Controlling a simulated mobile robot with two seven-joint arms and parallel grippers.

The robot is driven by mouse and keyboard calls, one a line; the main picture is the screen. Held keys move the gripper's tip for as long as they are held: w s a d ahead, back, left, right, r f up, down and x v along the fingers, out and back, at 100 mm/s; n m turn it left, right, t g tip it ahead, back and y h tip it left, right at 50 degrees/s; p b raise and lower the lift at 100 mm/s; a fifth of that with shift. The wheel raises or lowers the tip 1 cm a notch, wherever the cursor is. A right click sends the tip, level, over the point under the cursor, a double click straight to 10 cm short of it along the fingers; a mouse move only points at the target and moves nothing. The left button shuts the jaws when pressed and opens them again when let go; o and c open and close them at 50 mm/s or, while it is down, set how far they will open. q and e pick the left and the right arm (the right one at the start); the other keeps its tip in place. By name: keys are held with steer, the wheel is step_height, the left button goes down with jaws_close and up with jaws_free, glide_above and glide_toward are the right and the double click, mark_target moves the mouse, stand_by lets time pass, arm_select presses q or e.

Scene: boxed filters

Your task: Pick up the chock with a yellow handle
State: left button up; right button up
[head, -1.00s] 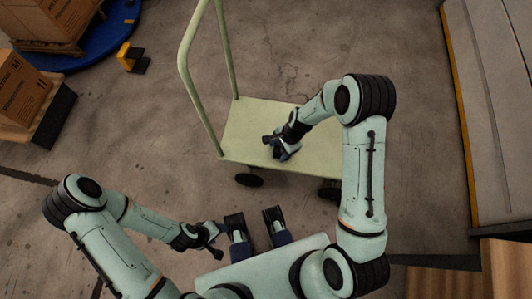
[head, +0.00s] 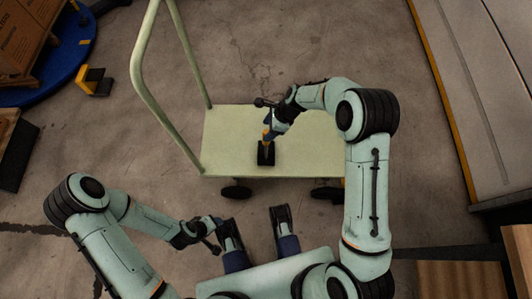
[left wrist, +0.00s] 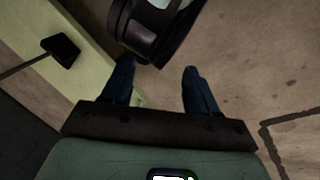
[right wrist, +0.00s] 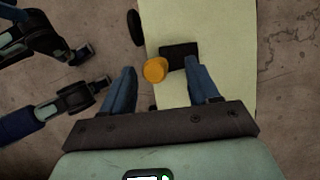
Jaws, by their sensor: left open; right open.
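The chock (head: 266,156) is a black block with a yellow-orange handle (head: 267,136). It shows on the pale green cart's bed (head: 225,140). In the right wrist view, the round handle top (right wrist: 155,70) lies between the spread fingers, nearer the left one, and the black block (right wrist: 180,54) is just beyond it. My right gripper (head: 275,122) is open at the handle, partly covering it. Whether a finger touches it I cannot tell. My left gripper (head: 214,234) is open and empty, low in the head view; its spread fingers show in the left wrist view (left wrist: 161,85).
A second yellow and black piece (head: 94,82) sits on the floor at left. Cardboard boxes (head: 25,35) stand over a blue round base (head: 72,45). The cart's tall handle (head: 140,70) rises at its left end. A long grey structure (head: 475,90) borders the right side.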

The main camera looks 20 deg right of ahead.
steer(key=x, duration=0.2)
steer(key=b+x, duration=0.1)
steer(key=x, duration=0.1)
steer(key=shift+s+f, duration=0.1)
steer(key=shift+s, duration=0.3)
steer(key=shift+w+a+f, duration=0.1)
steer(key=shift+f, duration=0.15)
jaws_close()
arm_select(q)
steer(key=shift+w+a+f+t, duration=0.2)
steer(key=shift+w+a+f, duration=0.1)
steer(key=shift+w+f, duration=0.25)
steer(key=shift+w+a+f+t, duration=0.2)
steer(key=shift+w+a+f, duration=0.1)
steer(key=shift+w, duration=0.35)
arm_select(e)
steer(key=shift+w+r, duration=0.1)
steer(key=shift+r, duration=0.05)
